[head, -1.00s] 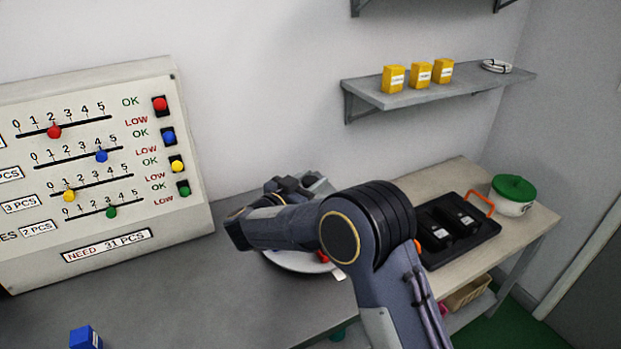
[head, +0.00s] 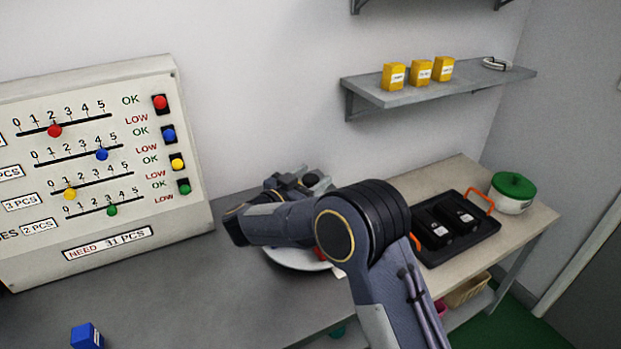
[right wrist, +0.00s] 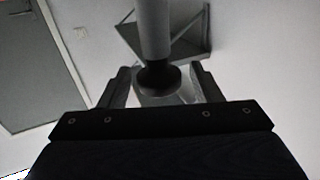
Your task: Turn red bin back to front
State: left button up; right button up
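The red bin is mostly hidden. Only a small red patch (head: 321,254) shows in the head view, on a round white plate (head: 290,261) behind my right forearm. I cannot tell which way the bin faces. My right gripper (head: 298,182) is over the back of that plate, partly hidden by its own wrist. In the right wrist view, its two fingers (right wrist: 163,88) stand wide apart. A pale post with a dark collar (right wrist: 154,76) shows between them, and I cannot tell whether they touch it. My left gripper is not in view.
A slider panel (head: 100,165) stands at the left, with a blue bin (head: 87,337) in front. Yellow bins (head: 420,73) stand on a wall shelf (head: 440,91).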

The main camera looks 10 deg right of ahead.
jog(key=b+v, duration=0.1)
jog(key=v, duration=0.5)
jog(key=shift+s+a+b, duration=0.2)
jog(key=shift+a+b, duration=0.05)
jog(key=shift+b, duration=0.05)
jog(key=shift+s+a, duration=0.4)
jog(key=shift+a, duration=0.05)
